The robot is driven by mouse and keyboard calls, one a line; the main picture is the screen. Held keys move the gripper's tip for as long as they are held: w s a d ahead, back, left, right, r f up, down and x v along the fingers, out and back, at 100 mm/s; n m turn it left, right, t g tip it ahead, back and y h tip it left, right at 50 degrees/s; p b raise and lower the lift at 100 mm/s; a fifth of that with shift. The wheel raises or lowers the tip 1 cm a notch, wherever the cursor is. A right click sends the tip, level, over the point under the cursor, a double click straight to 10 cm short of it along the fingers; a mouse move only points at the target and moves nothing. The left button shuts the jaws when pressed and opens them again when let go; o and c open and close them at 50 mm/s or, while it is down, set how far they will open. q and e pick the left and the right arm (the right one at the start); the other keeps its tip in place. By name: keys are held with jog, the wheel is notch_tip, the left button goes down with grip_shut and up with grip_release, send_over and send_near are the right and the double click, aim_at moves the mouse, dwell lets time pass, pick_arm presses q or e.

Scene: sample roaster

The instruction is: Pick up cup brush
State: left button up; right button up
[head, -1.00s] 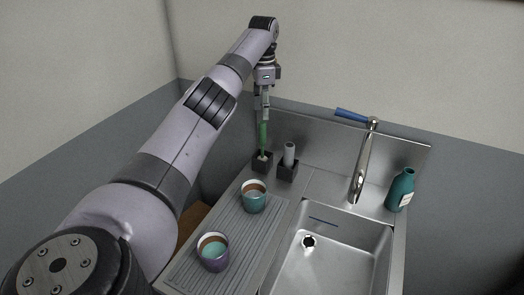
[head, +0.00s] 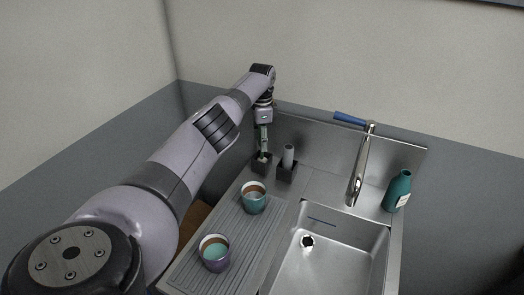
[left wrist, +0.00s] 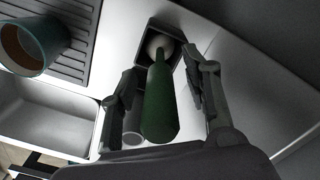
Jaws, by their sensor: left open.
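The cup brush (left wrist: 160,105) has a green handle and stands upright in a small dark holder (head: 262,169) at the back left of the drainboard. Its pale lower part (left wrist: 158,48) shows inside the holder in the left wrist view. My left gripper (head: 264,143) points down over it and is open. In the left wrist view the two fingers (left wrist: 163,75) lie on either side of the green handle, with a gap visible on each side. In the head view the gripper hides most of the handle. My right gripper is not in view.
A second dark holder (head: 287,174) with a grey cylinder stands close to the right. The tap (head: 361,165), sink (head: 330,262) and teal bottle (head: 398,192) are farther right.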

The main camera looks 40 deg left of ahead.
pick_arm(q)
jog(key=shift+c, duration=0.4)
grip_shut()
